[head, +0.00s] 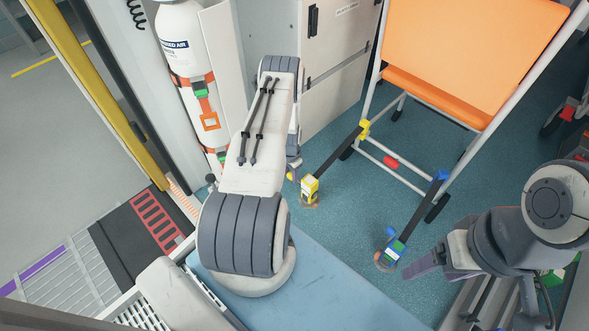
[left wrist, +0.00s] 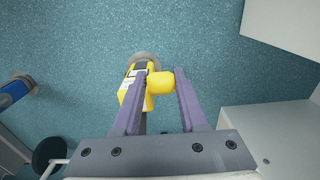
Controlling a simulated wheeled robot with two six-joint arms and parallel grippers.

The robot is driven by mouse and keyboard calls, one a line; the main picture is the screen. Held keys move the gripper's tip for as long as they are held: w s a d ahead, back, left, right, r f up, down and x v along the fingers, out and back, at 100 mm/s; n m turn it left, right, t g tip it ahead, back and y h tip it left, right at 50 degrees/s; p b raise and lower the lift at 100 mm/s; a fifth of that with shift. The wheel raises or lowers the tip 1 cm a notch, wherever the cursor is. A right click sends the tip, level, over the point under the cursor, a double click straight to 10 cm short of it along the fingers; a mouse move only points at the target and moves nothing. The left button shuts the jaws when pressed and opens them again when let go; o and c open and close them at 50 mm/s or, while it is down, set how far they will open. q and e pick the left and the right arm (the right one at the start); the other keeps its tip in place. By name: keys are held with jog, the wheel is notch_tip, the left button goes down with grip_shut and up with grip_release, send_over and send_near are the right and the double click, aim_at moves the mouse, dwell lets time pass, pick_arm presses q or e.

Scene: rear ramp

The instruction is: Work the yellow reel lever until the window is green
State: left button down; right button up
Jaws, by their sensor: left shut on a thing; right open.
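The yellow reel (head: 310,188) stands on the floor at the end of a dark strap in the head view. In the head view my left gripper (head: 293,173) is beside the reel, mostly hidden by my arm. I cannot make out the window's colour. My right gripper (head: 412,262) is open and empty near the blue reel.
A blue reel (head: 391,250) with a green patch stands on the floor at right, strapped to the orange wheelchair (head: 470,55). A white cabinet (head: 340,60) and a strapped air cylinder (head: 183,40) stand behind my left arm. Teal floor between the reels is clear.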

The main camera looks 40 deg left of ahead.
pick_arm(q)
jog(key=shift+s+d+f, duration=0.1)
jog(key=shift+s+f, duration=0.5)
jog(key=shift+s, duration=0.35)
jog(key=shift+d, duration=0.1)
jog(key=shift+c, duration=2.2)
grip_release()
jog(key=shift+w, duration=0.2)
jog(key=shift+r, duration=0.1)
notch_tip(320, 180, up, 10)
jog(key=p, duration=0.4)
jog(key=shift+r, duration=0.25)
